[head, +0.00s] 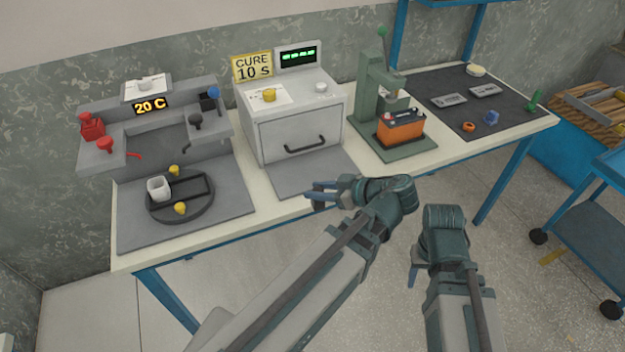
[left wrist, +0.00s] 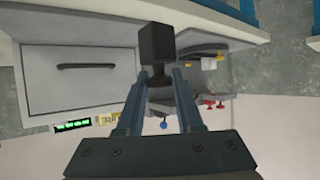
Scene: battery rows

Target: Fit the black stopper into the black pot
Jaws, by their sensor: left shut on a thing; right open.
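My left gripper (head: 315,192) is in front of the cabinet, near the table's front edge, with its fingers pointing left. In the left wrist view its fingers are shut on a black block with a narrower neck, which I take as the black stopper (left wrist: 155,42); the fingers hide part of the neck. My right gripper (head: 414,284) is open and empty, low before the table.
A red pot (head: 92,125) stands on the stand's left. Black (head: 195,120) and red (head: 105,145) tap-like parts sit on its front. The cabinet (head: 290,135) is shut. A green press (head: 375,85) holds an orange battery (head: 402,130).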

